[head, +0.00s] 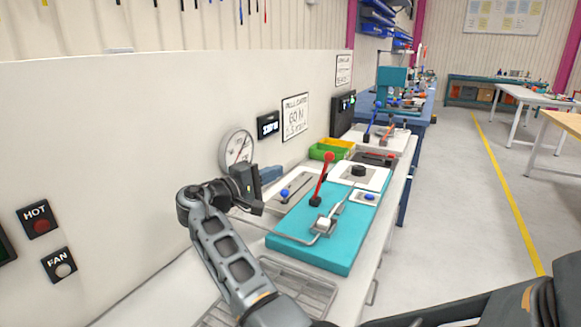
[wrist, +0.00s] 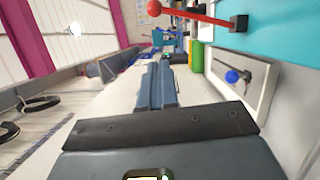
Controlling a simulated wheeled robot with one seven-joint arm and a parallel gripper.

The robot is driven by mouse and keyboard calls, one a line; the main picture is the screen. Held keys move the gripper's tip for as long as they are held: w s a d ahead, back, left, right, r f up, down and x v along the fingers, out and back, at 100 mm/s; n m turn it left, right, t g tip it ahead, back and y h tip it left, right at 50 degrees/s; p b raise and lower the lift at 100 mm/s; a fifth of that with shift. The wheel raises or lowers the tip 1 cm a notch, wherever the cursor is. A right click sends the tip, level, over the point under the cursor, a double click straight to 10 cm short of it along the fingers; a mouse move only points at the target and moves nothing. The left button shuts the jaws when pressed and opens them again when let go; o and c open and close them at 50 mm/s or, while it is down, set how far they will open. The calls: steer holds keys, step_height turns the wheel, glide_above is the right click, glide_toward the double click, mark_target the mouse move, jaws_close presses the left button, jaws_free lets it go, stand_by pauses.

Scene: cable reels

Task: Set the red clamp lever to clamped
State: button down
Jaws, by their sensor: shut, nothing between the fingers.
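The red clamp lever (head: 323,180) stands on the teal board (head: 290,228), tilted slightly, with its red ball end up and a dark pivot at its foot. In the wrist view the red lever (wrist: 195,14) lies across the top edge, its ball to the left and its dark base on the teal surface. My gripper (head: 273,174) is to the left of the lever, near the wall side, apart from it. In the wrist view my gripper's two blue-grey fingers (wrist: 160,72) are together with nothing between them.
A white plate with a blue-knobbed slider (head: 285,192) lies between my gripper and the lever. A round gauge (head: 237,148) is on the wall behind my gripper. Green and yellow bins (head: 330,150) stand beyond. A bent metal rod and a white block (head: 323,225) are on the teal board.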

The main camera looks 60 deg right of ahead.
steer(key=p, duration=0.2)
glide_toward(328, 161)
steer(key=w+d, duration=0.4)
steer(key=d, duration=0.1)
steer(key=s, duration=0.1)
steer(key=s+d+p, duration=0.1)
steer(key=s, duration=0.1)
steer(key=shift+s+d+r+p, duration=0.2)
steer(key=shift+d+r+p, duration=0.1)
steer(key=shift+d+r, duration=0.1)
steer(key=shift+s, duration=0.15)
steer(key=shift+s+d+f+m+y+b, duration=0.1)
steer(key=shift+s+m+y+b, duration=0.05)
steer(key=shift+s+m+b, duration=0.35)
steer(key=shift+s+f+m+y+b, duration=0.15)
steer(key=shift+s+m+b, duration=0.2)
steer(key=shift+s+m, duration=0.15)
steer(key=shift+s+d+f+m+t+y+b, duration=0.1)
steer(key=shift+s+f+m+t+y+b, duration=0.1)
steer(key=shift+s+f+m+b, duration=0.85)
steer(key=shift+s+d+f+m+t+y+b, duration=0.1)
steer(key=shift+s+f+m+t+y+b, duration=0.2)
steer(key=shift+s+f, duration=0.85)
steer(key=shift+s+d+f+m+y+b, duration=0.1)
steer(key=shift+s+f+m+b, duration=0.55)
steer(key=shift+s, duration=1.1)
steer(key=shift+r, duration=0.2)
